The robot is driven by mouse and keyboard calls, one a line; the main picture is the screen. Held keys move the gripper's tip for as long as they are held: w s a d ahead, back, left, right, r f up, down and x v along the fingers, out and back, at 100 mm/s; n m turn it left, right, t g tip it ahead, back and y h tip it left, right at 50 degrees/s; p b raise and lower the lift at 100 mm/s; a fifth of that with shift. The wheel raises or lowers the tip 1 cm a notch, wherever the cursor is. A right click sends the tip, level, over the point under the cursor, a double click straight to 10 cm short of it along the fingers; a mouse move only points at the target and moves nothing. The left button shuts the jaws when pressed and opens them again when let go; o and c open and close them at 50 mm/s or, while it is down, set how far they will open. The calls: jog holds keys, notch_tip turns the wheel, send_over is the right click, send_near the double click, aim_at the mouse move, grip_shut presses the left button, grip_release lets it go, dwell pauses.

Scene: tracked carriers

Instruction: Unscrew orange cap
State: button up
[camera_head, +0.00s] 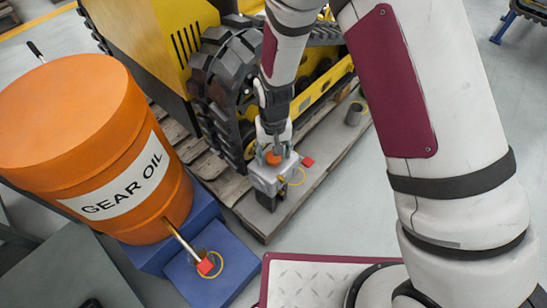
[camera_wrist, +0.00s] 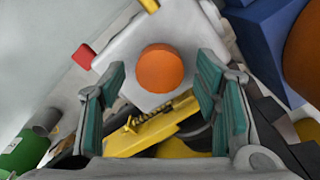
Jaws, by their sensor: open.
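The orange cap (camera_head: 273,158) sits on top of a pale grey-white box-like container (camera_head: 263,182). In the wrist view the cap (camera_wrist: 160,68) is a round orange disc in the middle, on the white top of the container (camera_wrist: 118,52). My gripper (camera_head: 272,148) points down just above the container. In the wrist view its two teal-padded fingers (camera_wrist: 161,80) are open, one on each side of the cap, with a gap on both sides. I cannot tell how far the fingertips are above the cap.
A yellow tracked machine (camera_head: 180,45) stands on a wooden pallet (camera_head: 300,178) behind the container. A red piece (camera_head: 307,161) and a yellow ring (camera_head: 297,177) are beside it. A grey cup (camera_head: 355,113) stands right. A large orange gear oil drum (camera_head: 75,125) on blue supports (camera_head: 205,222) is at left.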

jog(key=m+p, duration=0.1)
jog(key=m, duration=0.4)
jog(key=shift+r+m, duration=0.1)
jog(key=shift+m, duration=0.3)
jog(key=m+p, duration=0.1)
jog(key=m, duration=0.3)
jog(key=shift+p, duration=0.35)
jog(key=c, duration=1)
jog(key=n, duration=0.7)
jog(key=shift+b, duration=0.35)
jog(key=shift+c, duration=0.2)
jog(key=n, duration=0.2)
jog(key=shift+n, duration=0.3)
